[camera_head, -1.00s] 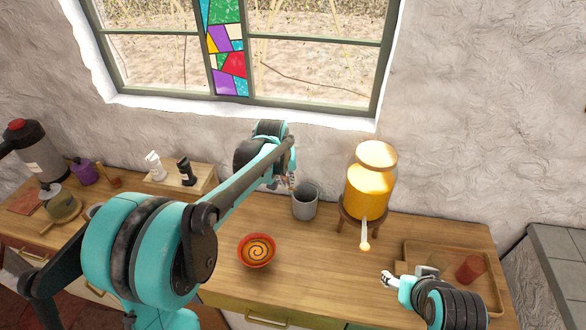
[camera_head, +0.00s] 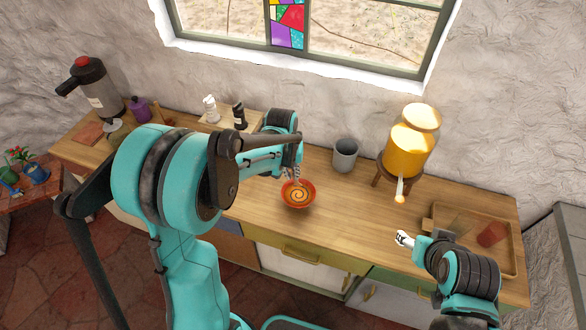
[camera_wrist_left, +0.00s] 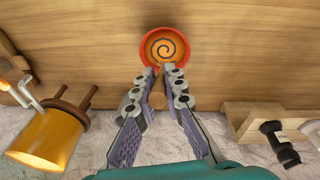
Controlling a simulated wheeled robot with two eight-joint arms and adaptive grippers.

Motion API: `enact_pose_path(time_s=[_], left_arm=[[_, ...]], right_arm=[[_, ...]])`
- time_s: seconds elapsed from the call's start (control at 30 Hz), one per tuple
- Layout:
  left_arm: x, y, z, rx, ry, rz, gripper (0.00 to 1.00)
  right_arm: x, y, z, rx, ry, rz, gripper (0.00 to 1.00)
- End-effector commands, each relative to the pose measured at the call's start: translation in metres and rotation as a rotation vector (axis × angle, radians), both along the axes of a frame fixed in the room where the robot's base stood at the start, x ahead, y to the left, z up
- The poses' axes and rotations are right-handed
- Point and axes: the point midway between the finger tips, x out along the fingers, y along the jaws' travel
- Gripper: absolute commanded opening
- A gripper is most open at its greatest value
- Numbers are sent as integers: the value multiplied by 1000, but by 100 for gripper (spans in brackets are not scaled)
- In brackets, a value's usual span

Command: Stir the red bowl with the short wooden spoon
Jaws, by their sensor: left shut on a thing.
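The red bowl (camera_head: 311,201) stands on the wooden counter with orange contents marked by a dark spiral. It also shows at the top middle of the left wrist view (camera_wrist_left: 190,46). My left gripper (camera_head: 294,175) is just behind and above the bowl, pointing down. In the left wrist view its fingers (camera_wrist_left: 157,78) are closed around the short wooden spoon (camera_wrist_left: 157,97). The spoon's lower end is largely hidden by the fingers, so I cannot tell whether it touches the contents. My right gripper (camera_head: 401,239) is over the counter's front right; its jaws are too small to read.
A grey cup (camera_head: 345,156) stands behind the bowl to the right. A yellow dispenser (camera_head: 410,150) on a wooden stand is farther right. A wooden tray (camera_head: 512,262) with a red cup (camera_head: 491,234) lies at right. Shakers stand at back left. Counter right of the bowl is clear.

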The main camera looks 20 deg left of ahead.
Motion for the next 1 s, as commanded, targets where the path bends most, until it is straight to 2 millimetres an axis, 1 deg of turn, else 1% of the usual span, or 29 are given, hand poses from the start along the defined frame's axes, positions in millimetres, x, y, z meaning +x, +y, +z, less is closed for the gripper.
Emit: enact_pose_path(time_s=[0.03, 0.33, 0.8, 1.0], left_arm=[[-2, 0, -7, 0, 0, 0, 0], [-14, 1, -33, 0, 0, 0, 0], [4, 0, -74, 0, 0, 0, 0], [8, 0, -81, 0, 0, 0, 0]], right_arm=[[0, 0, -5, 0, 0, 0, 59], [0, 0, -22, 0, 0, 0, 59], [0, 0, -60, 0, 0, 0, 59], [0, 0, -66, 0, 0, 0, 59]])
